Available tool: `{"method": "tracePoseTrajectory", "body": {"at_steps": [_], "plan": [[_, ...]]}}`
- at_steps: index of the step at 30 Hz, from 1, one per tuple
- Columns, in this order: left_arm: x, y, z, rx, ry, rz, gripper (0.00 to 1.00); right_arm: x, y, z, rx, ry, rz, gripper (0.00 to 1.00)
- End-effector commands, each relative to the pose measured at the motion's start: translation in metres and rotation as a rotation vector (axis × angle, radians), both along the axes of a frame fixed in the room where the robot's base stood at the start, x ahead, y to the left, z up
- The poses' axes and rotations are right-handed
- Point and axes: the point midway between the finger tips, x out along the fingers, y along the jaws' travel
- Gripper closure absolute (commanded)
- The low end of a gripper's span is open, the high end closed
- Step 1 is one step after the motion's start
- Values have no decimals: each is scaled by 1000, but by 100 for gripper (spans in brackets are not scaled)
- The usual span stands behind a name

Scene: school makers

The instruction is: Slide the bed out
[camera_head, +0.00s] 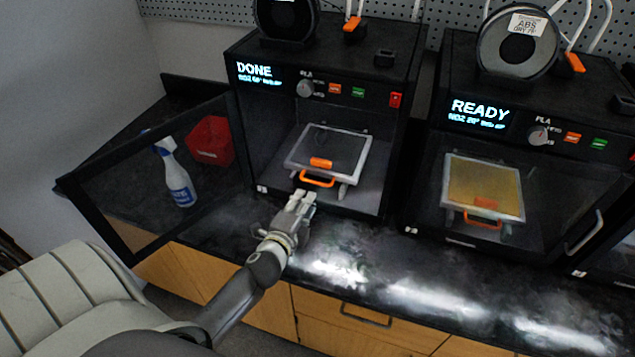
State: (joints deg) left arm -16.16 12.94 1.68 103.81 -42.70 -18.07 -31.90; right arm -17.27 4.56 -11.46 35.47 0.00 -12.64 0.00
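The left 3D printer (300,118) shows DONE on its display, and its glass door (150,175) stands open to the left. Inside it is a flat bed (345,150) with a light rim, a dark surface and an orange handle (317,180) at its front edge. A small orange printed piece (321,163) lies on the bed near that edge. My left gripper (303,197) is at the printer's opening, just in front of and below the handle. Its fingers look close to the handle; I cannot tell whether they touch it or how far they are open. My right gripper is not in view.
A second printer (490,115), reading READY, stands to the right with its door shut and a yellowish bed (482,186) inside. A spray bottle (178,175) and a red container (211,140) stand behind the open door. The dark counter (400,265) in front is clear.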

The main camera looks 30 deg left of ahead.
Motion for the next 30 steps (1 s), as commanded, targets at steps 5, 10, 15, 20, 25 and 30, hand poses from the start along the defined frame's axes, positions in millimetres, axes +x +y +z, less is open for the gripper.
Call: {"method": "tracePoseTrajectory", "body": {"at_steps": [5,10,15,20,25,30], "plan": [[12,2,-1,12,-3,-7,70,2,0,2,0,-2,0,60],[36,8,-6,9,-4,-6,70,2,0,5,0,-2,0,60],[61,14,-12,8,-2,-5,70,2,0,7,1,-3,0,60],[82,19,-17,7,-2,-4,70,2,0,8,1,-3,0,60],[96,22,-21,6,-3,-5,70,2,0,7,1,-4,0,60],[102,24,-23,6,-2,-5,70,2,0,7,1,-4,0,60]]}}
